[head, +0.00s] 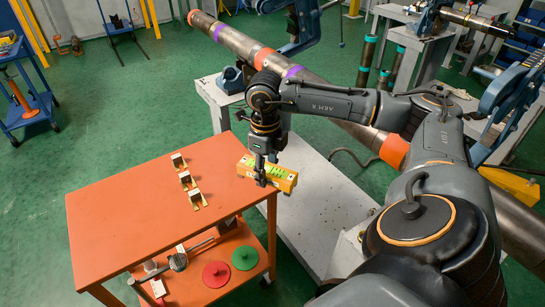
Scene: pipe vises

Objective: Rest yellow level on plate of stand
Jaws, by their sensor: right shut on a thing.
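The yellow level (281,179) has green patches on its top and is at the right end of the orange table. My right gripper (261,180) reaches down onto it from above and is shut on it near the middle. I cannot tell whether the level touches the tabletop. A blue stand (119,27) with a small flat top is on the floor at the back left, but I cannot tell whether it is the stand with the plate. My left gripper is not in view.
The orange table (120,215) carries three small blocks in a row (186,178). Its lower shelf holds a red disc (216,273), a green disc (245,258) and tools. A long pipe (240,45) crosses behind my arm. The table's left half is clear.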

